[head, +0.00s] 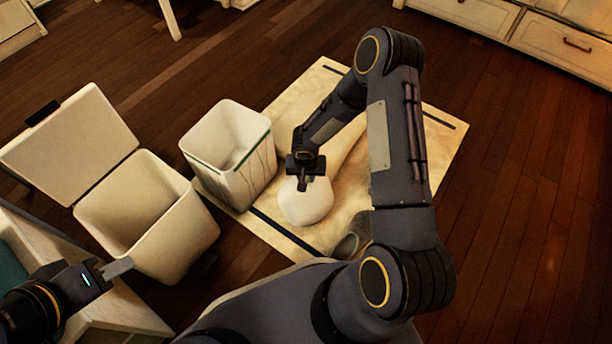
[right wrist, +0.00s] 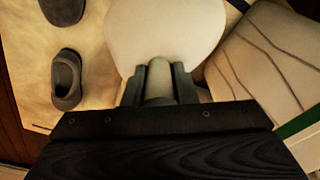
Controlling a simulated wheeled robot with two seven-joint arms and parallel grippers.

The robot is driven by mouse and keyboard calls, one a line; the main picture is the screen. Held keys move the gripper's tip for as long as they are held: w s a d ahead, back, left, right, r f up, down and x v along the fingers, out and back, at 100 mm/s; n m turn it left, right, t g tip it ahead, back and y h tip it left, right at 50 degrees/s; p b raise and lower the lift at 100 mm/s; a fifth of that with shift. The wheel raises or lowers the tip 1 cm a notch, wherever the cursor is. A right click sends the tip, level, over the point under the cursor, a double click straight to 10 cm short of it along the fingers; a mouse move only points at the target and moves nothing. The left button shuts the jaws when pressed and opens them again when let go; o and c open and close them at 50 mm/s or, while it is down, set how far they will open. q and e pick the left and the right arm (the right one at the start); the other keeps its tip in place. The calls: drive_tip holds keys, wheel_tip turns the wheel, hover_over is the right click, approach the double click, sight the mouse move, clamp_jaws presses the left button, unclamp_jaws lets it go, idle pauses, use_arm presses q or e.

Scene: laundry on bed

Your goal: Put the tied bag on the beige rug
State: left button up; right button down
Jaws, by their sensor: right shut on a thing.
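The tied bag (head: 306,204) is white and rounded. It is at the beige rug (head: 272,229), just right of a white bin in the head view; I cannot tell whether it touches the rug. My right gripper (head: 304,184) is above it, shut on its neck. In the right wrist view the bag (right wrist: 165,30) fills the top middle, its neck between the fingers of my right gripper (right wrist: 159,82). The rug (right wrist: 100,85) shows around it there. My left gripper (head: 118,268) is at the lower left, beside an open bin; its finger opening is unclear.
A tall white bin (head: 228,150) with a green line stands on the rug's left part. An open lidded bin (head: 150,215) stands farther left. Grey shoes (right wrist: 66,80) lie on the rug in the right wrist view. Drawers (head: 560,42) are at the back right.

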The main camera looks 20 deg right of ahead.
drive_tip(key=c, duration=1.2)
unclamp_jaws()
drive_tip(key=shift+o, duration=0.2)
